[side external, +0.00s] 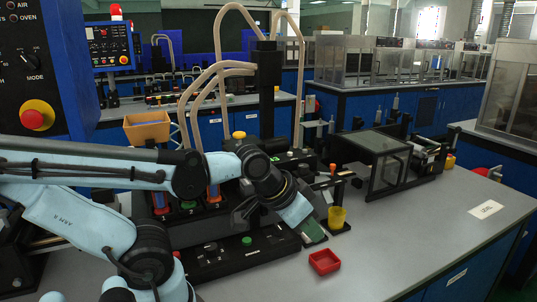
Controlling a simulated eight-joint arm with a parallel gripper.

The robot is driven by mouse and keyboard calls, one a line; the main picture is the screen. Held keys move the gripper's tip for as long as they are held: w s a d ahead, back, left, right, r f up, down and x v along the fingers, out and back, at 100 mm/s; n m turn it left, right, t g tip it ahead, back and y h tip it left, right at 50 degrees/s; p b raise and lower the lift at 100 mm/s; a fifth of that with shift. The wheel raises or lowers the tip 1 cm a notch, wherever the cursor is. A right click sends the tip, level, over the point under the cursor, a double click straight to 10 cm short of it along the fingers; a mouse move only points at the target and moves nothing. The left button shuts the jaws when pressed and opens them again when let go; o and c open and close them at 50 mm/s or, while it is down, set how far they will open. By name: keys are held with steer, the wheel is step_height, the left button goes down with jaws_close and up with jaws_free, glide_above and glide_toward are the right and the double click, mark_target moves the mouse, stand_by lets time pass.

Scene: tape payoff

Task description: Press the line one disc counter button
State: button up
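A long black unit (265,252) lies on the bench behind my arm, with a raised green button (246,240) and small dark knobs on its top. Behind it, stations numbered 1 (163,211), 2 (189,206) and 3 (214,200) stand in a row under pale hoses. No readable label shows which button is the line one disc counter button. My gripper (313,232) points down and right, beyond the right end of the black unit, beside a yellow cup (337,217). It is small and dark here; I cannot tell its finger opening or whether it touches anything.
A red tray (324,262) lies on the grey bench (400,250) just below my gripper. A dark glass-sided box (385,165) stands to the right. A black column (267,95) with hoses rises behind my arm. The bench's right front is clear.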

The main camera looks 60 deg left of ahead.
jaws_close()
stand_by(1.2)
